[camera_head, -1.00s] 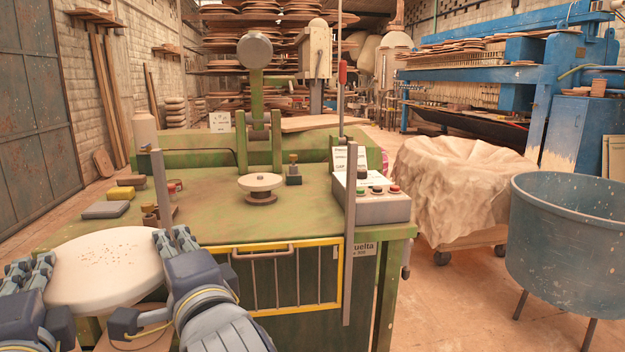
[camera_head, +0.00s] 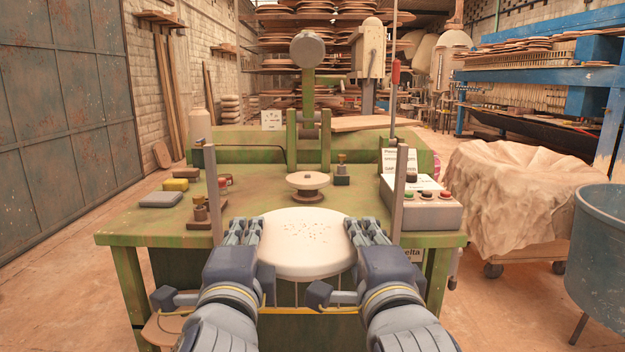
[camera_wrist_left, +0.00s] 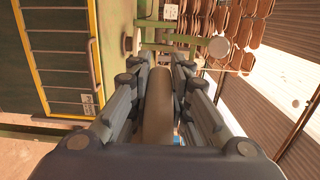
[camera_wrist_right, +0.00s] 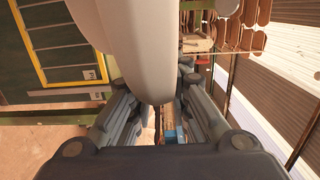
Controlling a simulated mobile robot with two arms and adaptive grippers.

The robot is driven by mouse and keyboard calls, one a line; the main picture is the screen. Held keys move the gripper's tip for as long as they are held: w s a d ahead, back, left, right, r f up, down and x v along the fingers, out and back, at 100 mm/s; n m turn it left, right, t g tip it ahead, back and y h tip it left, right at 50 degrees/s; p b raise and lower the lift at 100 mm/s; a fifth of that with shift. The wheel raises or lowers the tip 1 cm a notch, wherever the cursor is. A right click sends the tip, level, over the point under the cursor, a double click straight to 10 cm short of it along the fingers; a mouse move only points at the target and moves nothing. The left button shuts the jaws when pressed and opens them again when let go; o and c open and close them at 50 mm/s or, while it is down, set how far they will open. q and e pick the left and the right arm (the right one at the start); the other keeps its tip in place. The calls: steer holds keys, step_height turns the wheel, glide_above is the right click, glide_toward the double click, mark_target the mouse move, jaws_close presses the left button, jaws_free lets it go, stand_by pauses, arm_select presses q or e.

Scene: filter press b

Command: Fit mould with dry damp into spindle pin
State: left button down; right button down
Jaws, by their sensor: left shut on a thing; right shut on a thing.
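A round white mould (camera_head: 308,254) with small dark specks on its top is held level between my two grippers, in front of the green table. My left gripper (camera_head: 252,236) is shut on its left rim; the left wrist view shows the mould edge (camera_wrist_left: 158,105) between the fingers. My right gripper (camera_head: 358,236) is shut on its right rim; the right wrist view shows the mould (camera_wrist_right: 150,60) between the fingers. A small pale round head on a dark base, likely the spindle (camera_head: 308,181), stands on the table beyond the mould. No separate pin can be made out.
The green table (camera_head: 262,190) carries upright grey posts at left (camera_head: 214,195) and right (camera_head: 398,190). A control box (camera_head: 425,205) with buttons sits at right, and small blocks (camera_head: 160,199) at left. A draped cart (camera_head: 510,200) and blue tub (camera_head: 600,240) stand right.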

arm_select(q)
steer(key=shift+a+r, duration=0.1)
arm_select(e)
steer(key=shift+r, duration=0.1)
